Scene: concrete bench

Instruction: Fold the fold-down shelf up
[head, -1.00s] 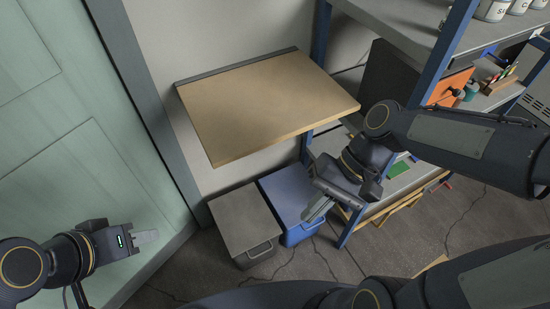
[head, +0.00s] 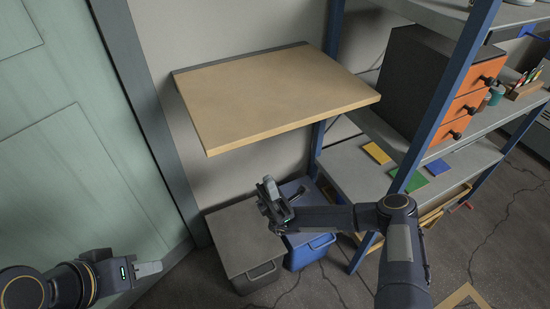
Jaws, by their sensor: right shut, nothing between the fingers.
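The fold-down shelf (head: 270,95) is a light wooden board hinged along a dark strip on the wall. It stands out from the wall, about level, with nothing on it. My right gripper (head: 268,187) is shut and empty. In the picture it is below the shelf's front edge, apart from it, in front of the bins. My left gripper (head: 150,268) is at the lower left, in front of the green door, away from the shelf. Its fingers look together and nothing shows between them. The shelf's underside is hidden.
A grey bin (head: 240,235) and a blue bin (head: 310,245) stand on the floor under the shelf. A blue-framed rack (head: 441,95) at the right holds an orange drawer unit (head: 462,108) and coloured sheets. A green door (head: 80,150) is at the left.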

